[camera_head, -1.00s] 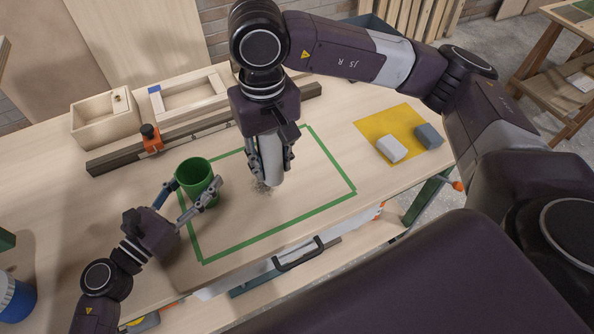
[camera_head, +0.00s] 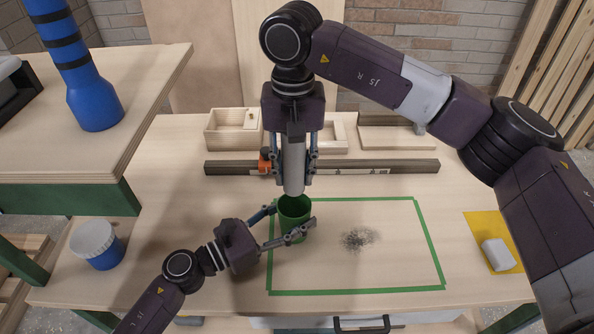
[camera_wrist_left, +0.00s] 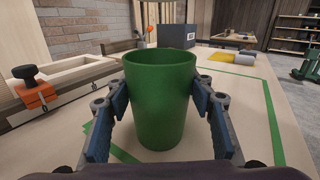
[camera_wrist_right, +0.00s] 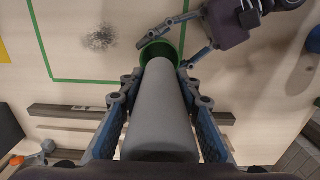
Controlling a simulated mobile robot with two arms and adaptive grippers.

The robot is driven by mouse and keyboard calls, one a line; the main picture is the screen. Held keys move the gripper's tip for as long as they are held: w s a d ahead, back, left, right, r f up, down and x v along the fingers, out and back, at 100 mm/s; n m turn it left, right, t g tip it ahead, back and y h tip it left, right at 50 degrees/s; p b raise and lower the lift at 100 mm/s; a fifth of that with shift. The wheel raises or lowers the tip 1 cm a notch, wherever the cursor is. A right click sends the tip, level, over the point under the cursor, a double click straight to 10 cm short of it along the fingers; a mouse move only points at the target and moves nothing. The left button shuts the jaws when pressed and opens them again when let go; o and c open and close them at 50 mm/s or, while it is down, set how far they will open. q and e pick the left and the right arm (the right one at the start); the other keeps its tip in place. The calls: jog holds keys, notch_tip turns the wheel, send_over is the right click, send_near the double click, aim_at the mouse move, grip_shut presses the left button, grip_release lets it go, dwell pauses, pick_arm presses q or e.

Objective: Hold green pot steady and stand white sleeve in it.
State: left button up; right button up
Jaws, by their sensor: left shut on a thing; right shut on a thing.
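The green pot (camera_head: 293,222) stands upright on the bench near the left edge of the green taped rectangle. It also fills the middle of the left wrist view (camera_wrist_left: 160,100). My left gripper (camera_head: 293,228) is shut around the pot, a finger on each side. The white sleeve (camera_head: 293,172) is upright in my right gripper (camera_head: 294,170), which is shut on it. The sleeve's lower end is over the pot's mouth in the head view. In the right wrist view the sleeve (camera_wrist_right: 159,110) points at the pot (camera_wrist_right: 163,50) and hides part of its opening; I cannot tell whether its tip is inside.
A dark rail (camera_head: 380,167) with an orange clamp (camera_head: 264,162) lies behind the pot, with wooden boxes (camera_head: 232,130) beyond. A dark speckled patch (camera_head: 357,239) marks the bench to the right. A blue-and-white tub (camera_head: 96,243) stands left.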

aim_at(294, 152)
jog(key=shift+f, duration=1.9)
jog(key=shift+f, duration=1.75)
jog(key=o, duration=1.2)
jog(key=shift+o, duration=0.2)
notch_tip(294, 152, up, 12)
